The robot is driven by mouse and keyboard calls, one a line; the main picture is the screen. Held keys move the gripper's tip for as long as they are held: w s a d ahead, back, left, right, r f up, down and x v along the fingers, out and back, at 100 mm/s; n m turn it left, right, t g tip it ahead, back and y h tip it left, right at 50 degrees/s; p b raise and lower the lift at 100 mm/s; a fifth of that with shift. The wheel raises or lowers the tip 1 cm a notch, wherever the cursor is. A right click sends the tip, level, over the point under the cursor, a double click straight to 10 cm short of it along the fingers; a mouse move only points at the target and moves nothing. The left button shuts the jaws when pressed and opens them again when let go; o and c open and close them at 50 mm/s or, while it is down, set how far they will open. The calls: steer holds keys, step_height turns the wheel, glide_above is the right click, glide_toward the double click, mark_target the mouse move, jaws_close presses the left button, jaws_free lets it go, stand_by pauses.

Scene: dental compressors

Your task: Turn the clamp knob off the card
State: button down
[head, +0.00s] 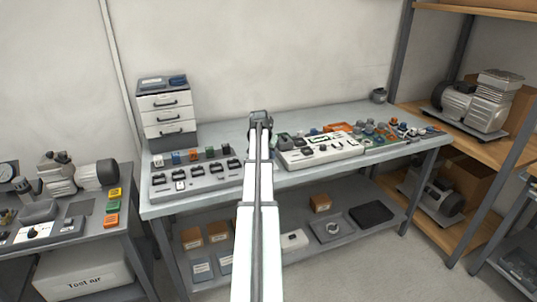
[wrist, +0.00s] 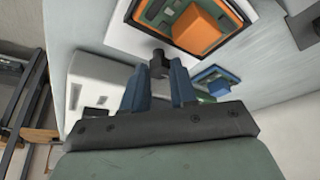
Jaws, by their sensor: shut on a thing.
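The clamp knob (wrist: 158,62) is a small dark knob at the edge of a framed board in the wrist view. My gripper (wrist: 158,73) has its two blue fingers on either side of the knob and is shut on it. The card (wrist: 160,13) appears to be the green board in the dark frame, with a large orange block (wrist: 198,30) on it. Whether the knob presses on the card is too small to tell. In the head view my arm hides the fingertips and the knob.
On the bench are a grey switch panel (head: 195,180), a white control unit (head: 320,154) and a drawer cabinet (head: 166,115). Shelves stand at the right.

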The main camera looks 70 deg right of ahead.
steer(key=c, duration=0.9)
jaws_free()
steer(key=shift+r, duration=0.1)
steer(key=v, duration=1.3)
steer(key=shift+a+r, duration=0.2)
steer(key=shift+r, duration=0.05)
